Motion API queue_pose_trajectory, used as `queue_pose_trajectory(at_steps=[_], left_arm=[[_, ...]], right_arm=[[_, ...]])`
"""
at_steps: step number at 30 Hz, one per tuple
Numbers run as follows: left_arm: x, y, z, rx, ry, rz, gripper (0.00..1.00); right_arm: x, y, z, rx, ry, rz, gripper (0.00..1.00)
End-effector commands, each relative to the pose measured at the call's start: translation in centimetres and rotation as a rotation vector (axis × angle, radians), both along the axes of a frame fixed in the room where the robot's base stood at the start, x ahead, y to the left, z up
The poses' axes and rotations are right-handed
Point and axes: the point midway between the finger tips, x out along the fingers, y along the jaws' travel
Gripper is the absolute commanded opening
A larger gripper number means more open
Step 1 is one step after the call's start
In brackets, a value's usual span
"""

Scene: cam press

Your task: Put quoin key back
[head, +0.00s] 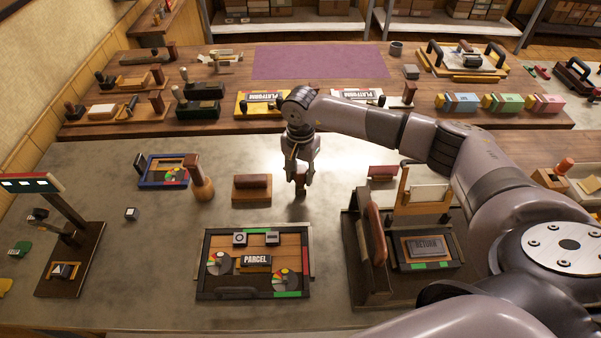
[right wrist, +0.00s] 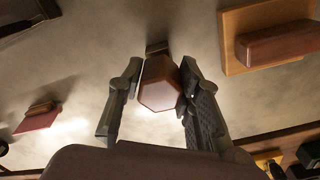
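My right gripper (head: 301,170) points down over the back middle of the grey bench. Its two fingers are close on either side of a brown wooden handle (right wrist: 159,84), which I take to be the quoin key; the handle also shows below the fingers in the head view (head: 300,184). The right wrist view looks onto the handle's faceted end, with a small dark part (right wrist: 157,47) beyond it. The handle looks roughly upright; whether its lower end touches the bench is unclear. My left gripper is not in view.
A brown block on a wooden base (head: 252,188) stands just left of my right gripper, and a turned wooden handle (head: 203,180) farther left. The PARCEL tray (head: 206,250) lies in front. The RETURN press (head: 352,240) stands front right, beneath my right arm.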

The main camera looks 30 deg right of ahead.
Motion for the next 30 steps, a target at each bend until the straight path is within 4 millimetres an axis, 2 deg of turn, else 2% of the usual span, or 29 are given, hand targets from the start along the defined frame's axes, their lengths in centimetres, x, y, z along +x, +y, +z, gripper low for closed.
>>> queue_pose_trajectory(at_steps=[7, 18, 20, 23, 30], left_arm=[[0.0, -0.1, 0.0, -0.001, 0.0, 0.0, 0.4], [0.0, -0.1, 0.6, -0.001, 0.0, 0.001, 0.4], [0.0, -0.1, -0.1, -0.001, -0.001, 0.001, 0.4], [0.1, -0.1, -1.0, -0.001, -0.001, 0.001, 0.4], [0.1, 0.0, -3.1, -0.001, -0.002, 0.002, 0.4]], right_arm=[[0.0, 0.0, 0.1, 0.0, 0.0, 0.0, 0.5], [0.0, 0.0, 0.6, 0.0, 0.0, -0.001, 0.5], [0.1, 0.0, 0.9, 0.001, -0.003, 0.0, 0.5], [0.1, 0.0, 2.5, 0.0, -0.006, 0.001, 0.5], [0.1, 0.0, 7.7, 0.001, -0.007, 0.001, 0.5]])
